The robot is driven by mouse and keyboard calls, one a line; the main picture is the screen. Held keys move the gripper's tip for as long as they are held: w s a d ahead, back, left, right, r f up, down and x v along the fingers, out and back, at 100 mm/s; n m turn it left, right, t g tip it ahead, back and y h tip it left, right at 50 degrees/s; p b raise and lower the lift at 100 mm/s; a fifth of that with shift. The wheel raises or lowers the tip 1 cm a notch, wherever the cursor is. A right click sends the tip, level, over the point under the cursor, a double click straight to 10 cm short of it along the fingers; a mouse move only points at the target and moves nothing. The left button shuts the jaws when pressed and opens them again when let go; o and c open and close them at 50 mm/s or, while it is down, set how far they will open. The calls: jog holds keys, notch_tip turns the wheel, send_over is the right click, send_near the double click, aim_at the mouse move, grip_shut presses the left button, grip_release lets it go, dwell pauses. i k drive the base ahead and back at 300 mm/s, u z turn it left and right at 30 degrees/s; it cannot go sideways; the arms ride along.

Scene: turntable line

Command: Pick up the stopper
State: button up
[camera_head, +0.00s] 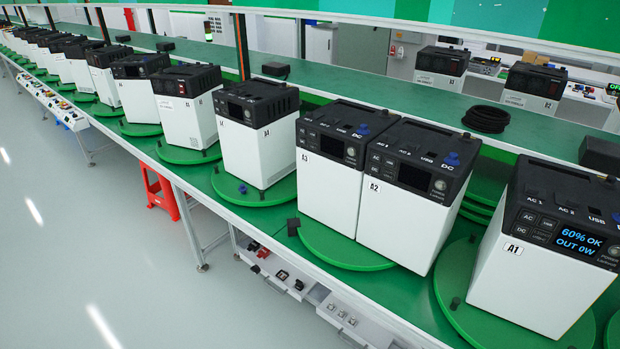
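Several small blue stopper-like caps are in view, and I cannot tell which one the task means. One blue cap (243,188) lies on the green turntable (228,196) in front of the unit marked A4. Another blue cap (363,129) sits on top of the A3 unit (328,180), and a third (452,159) on top of the A2 unit (400,222). A bit of blue (616,217) shows at the right edge on the A1 unit (535,275). My gripper is not in view.
White and black units stand in a row on green turntables along a long green bench. A small black block (293,226) lies at its front edge. A coiled black cable (486,119) lies behind. A red stool (160,190) stands below. The grey floor at left is clear.

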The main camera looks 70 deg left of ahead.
aim_at(243, 189)
jog(key=u, duration=0.15)
jog(key=k, duration=0.1)
jog(key=u, duration=2.85)
jog(key=k, duration=0.7)
jog(key=i, duration=2)
jog(key=u, duration=0.8)
jog(key=i, duration=1.3)
jog(key=u, duration=0.45)
